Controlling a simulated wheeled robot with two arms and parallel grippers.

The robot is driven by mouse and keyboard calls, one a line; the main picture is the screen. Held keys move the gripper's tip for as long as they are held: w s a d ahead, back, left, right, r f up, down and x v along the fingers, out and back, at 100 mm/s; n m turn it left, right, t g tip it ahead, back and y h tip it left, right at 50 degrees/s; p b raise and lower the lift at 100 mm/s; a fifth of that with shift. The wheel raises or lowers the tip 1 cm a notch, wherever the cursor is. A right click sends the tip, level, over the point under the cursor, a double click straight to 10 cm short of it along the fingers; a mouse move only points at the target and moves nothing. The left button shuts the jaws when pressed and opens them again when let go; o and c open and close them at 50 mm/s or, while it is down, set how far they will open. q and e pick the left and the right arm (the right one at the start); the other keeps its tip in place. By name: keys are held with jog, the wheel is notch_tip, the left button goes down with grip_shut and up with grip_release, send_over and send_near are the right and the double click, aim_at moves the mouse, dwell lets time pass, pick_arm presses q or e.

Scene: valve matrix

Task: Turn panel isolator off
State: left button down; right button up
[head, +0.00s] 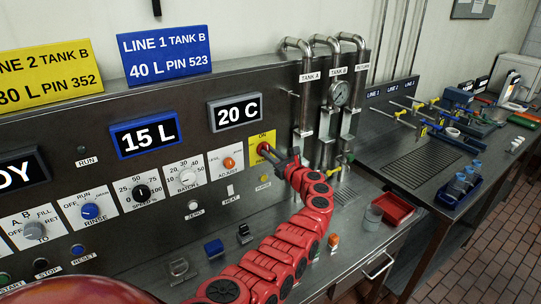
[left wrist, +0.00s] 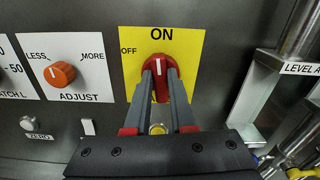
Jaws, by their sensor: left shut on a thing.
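The panel isolator is a red knob (left wrist: 159,66) on a yellow plate (left wrist: 130,38) marked ON at the top and OFF at the left. Its white pointer line is upright, toward ON. In the head view the yellow plate (head: 255,139) is at the right end of the row of panel controls. My left gripper (head: 272,153) reaches it from the lower right. In the left wrist view its two grey fingers (left wrist: 160,76) are shut on the knob, one on each side. The fingers hide part of the knob. My right gripper is not in view.
An orange ADJUST knob (left wrist: 60,74) is left of the plate. A yellow round button (left wrist: 157,129) shows below, between the fingers. Steel pipes (head: 306,95) stand close on the right. A red tray (head: 395,208) and small items are on the bench below.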

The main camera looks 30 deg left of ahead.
pick_arm(q)
jog(key=shift+s+a+f+n+b, duration=0.1)
jog(key=shift+f+n+b, duration=0.05)
jog(key=shift+n+b, duration=3.05)
jog(key=shift+s+d+f+n+b, duration=0.1)
jog(key=shift+n+b, duration=2.25)
jog(key=shift+b, duration=1.65)
jog(key=shift+s+a+f+n+b, duration=0.1)
jog(key=shift+f+n+b, duration=0.05)
jog(key=shift+n+b, duration=3.05)
jog(key=shift+m+b, duration=0.45)
jog(key=c, duration=0.8)
grip_release()
jog(key=shift+o, duration=0.2)
